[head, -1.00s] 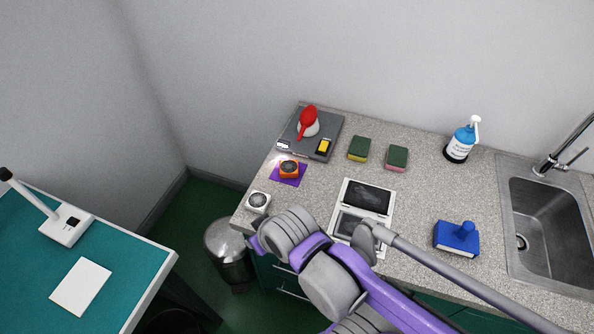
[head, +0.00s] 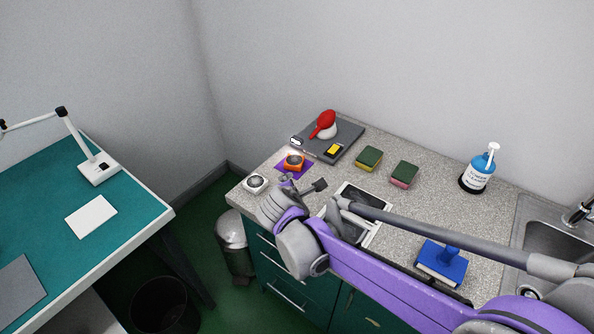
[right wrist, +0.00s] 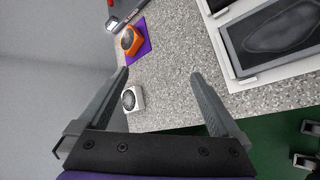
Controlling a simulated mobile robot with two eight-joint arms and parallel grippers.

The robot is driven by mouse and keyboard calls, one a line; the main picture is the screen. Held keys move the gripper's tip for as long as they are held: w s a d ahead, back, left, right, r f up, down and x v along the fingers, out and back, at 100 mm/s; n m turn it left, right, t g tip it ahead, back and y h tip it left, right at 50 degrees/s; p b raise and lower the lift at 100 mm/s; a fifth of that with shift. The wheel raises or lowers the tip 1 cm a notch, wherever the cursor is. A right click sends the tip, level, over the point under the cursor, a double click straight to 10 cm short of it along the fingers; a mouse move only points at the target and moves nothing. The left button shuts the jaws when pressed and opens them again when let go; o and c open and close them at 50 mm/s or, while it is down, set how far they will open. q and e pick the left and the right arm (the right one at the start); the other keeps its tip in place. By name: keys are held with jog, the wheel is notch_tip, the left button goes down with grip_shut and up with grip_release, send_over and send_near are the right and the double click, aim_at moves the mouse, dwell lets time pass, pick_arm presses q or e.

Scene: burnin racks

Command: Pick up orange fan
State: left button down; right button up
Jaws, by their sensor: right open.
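The orange fan (head: 293,161) sits on a purple mat (head: 307,172) near the counter's left edge. In the right wrist view, the orange fan (right wrist: 131,41) is beyond the fingertips, toward the upper left, on the purple mat (right wrist: 141,51). My right gripper (head: 303,184) is close to the mat on its near side. In the right wrist view the right gripper (right wrist: 160,73) is open, with nothing between its fingers. A white fan (head: 256,183) stands nearer the counter's front left corner; it also shows beside the left finger in the right wrist view (right wrist: 133,98). My left gripper is out of view.
A grey scale (head: 345,138) with a red-handled item (head: 323,124) is behind the orange fan. Two sponges (head: 368,158) lie to its right. A white framed device (head: 372,238) is partly hidden under my arm.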

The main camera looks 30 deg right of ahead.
aim_at(294, 160)
jog(key=w+d+f+n+h, duration=0.1)
jog(key=w+n, duration=0.2)
jog(key=w, duration=0.1)
jog(key=w+d+f+n+t+h+b, duration=0.1)
jog(key=w+f+n, duration=0.1)
jog(key=w+n, duration=0.2)
jog(key=w+d+f+n+h+b, duration=0.1)
jog(key=w+f+n, duration=0.1)
jog(key=w+n, duration=0.1)
jog(key=shift+w+d+f+n+t, duration=0.25)
jog(key=shift+w+n+t, duration=0.15)
jog(key=shift+n, duration=0.1)
jog(key=x, duration=0.5)
jog(key=shift+r, duration=0.2)
jog(key=shift+r+p+x, duration=0.2)
jog(key=shift+p+x, duration=0.05)
jog(key=shift+x, duration=1.3)
jog(key=shift+r+p+x, duration=0.2)
jog(key=shift+r+x, duration=0.05)
jog(key=shift+x, duration=1.3)
pick_arm(q)
notch_tip(294, 160, down, 3)
jog(key=shift+s+r, duration=0.1)
jog(key=shift+r, duration=0.1)
pick_arm(e)
jog(key=shift+d, duration=0.2)
jog(key=shift+c, duration=0.3)
